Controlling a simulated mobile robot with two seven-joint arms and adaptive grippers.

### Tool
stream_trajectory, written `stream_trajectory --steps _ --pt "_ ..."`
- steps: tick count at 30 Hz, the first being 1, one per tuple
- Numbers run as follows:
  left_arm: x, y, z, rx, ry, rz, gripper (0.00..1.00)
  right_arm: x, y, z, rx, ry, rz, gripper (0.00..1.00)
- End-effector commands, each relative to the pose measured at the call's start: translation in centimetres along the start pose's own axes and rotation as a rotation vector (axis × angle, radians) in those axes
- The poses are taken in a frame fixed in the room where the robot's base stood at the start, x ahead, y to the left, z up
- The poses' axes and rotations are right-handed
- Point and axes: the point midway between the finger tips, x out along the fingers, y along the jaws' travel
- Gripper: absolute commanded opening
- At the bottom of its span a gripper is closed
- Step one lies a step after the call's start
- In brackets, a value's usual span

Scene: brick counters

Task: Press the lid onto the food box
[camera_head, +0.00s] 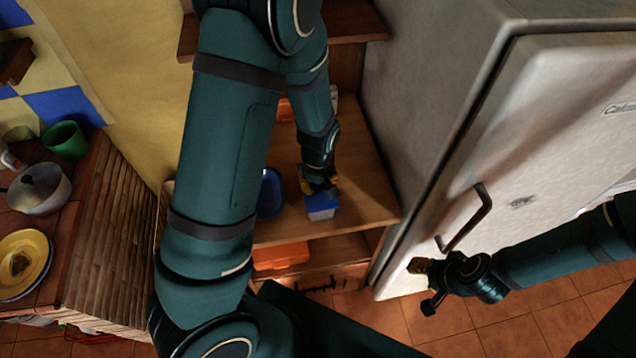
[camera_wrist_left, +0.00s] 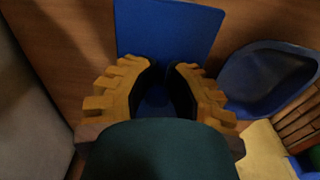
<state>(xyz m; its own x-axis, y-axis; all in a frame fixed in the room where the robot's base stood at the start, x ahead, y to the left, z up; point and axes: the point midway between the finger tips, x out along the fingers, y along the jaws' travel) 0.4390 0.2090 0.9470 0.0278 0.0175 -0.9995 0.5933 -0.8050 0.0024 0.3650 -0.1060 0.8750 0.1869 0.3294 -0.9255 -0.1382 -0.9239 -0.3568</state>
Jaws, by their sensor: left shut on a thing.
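My left gripper (camera_head: 318,190) is over the wooden shelf, its fingers closed on a blue piece (camera_head: 320,203). In the left wrist view this piece is a flat, straight-edged blue panel (camera_wrist_left: 170,30), which looks like the lid, beyond the gripper's yellow fingers (camera_wrist_left: 160,85). The fingers hide its near part. A blue dish-like container (camera_head: 270,192) with a rounded rim is just left of it, also in the left wrist view (camera_wrist_left: 262,78). I cannot tell whether it is the food box. My right gripper (camera_head: 428,285) is apart, near the fridge, with its fingers spread and empty.
The wooden shelf (camera_head: 368,205) stands close beside the pale fridge (camera_head: 440,130) with its dark handle (camera_head: 468,218). An orange thing (camera_head: 280,256) lies on a lower level.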

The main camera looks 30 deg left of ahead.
Motion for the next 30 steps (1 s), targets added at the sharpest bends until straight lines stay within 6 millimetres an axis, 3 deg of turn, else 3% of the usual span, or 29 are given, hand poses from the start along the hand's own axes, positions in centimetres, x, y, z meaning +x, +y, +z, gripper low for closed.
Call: stream_trajectory --steps 8,9,12,18,21,30 --pt "0.0 -0.01 0.0 0.0 0.0 0.0 0.0 -0.01 0.0 0.0 0.0 0.0 0.0 0.47" --pt "0.0 -0.01 0.0 0.0 0.0 0.0 0.2 -0.01 0.0 -0.01 0.0 0.0 0.0 0.47" --pt "0.0 0.0 0.0 0.0 0.0 0.0 0.52 -0.01 0.0 0.0 0.0 0.0 0.0 0.47" --pt "0.0 0.0 0.0 0.0 0.0 0.0 0.52 -0.01 -0.01 0.0 0.0 0.0 0.0 0.47" --pt "0.0 -0.01 0.01 0.0 0.0 0.0 0.86 -0.01 0.0 0.0 0.0 0.0 0.0 0.47" --pt "-0.01 0.0 0.01 0.0 0.0 0.0 0.86 -0.02 -0.01 0.0 0.0 0.0 0.0 0.47"
